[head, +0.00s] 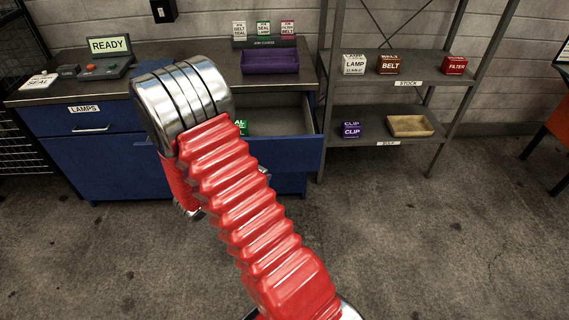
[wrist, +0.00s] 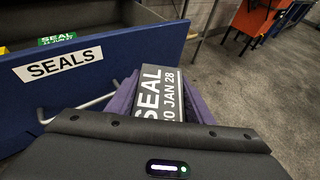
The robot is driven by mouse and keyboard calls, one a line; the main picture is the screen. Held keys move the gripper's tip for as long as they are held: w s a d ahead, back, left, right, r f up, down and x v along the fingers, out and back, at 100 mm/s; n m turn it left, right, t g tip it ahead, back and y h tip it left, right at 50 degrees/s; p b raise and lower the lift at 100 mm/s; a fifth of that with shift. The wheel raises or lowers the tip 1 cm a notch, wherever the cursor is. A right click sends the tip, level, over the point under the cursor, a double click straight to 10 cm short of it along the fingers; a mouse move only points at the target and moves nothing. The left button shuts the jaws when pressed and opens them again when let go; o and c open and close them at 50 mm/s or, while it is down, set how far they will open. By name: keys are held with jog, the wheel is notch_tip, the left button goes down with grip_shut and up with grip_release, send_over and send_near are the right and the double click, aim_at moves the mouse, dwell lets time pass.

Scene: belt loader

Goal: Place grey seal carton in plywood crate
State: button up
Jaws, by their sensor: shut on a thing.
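The grey seal carton (wrist: 160,92), printed SEAL in white with a date, is between the purple fingers of my gripper (wrist: 162,98) in the wrist view. My gripper is shut on it, in front of the blue drawer front labelled SEALS. In the head view my red arm hides the carton and most of the gripper. The plywood crate (head: 411,133), a shallow light-wood tray, stands on the lower shelf of the rack, to the right of my arm. It looks empty.
The open drawer (head: 295,150) holds a green seal carton (wrist: 57,39). A purple bin (head: 270,62) stands on the bench. The floor before the rack is clear.

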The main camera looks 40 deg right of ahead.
jog(key=w+a+f+n+t+y, duration=0.1)
jog(key=w+a+f+n+t, duration=0.1)
jog(key=a, duration=1)
jog(key=w+a+f+n+t+y, duration=0.1)
jog(key=w+a+f+n+t, duration=0.1)
jog(key=a, duration=1.1)
jog(key=shift+a+f+n+t+y, duration=0.3)
jog(key=shift+f+n+t+y, duration=0.15)
jog(key=shift+n+t, duration=0.65)
jog(key=shift+w, duration=0.1)
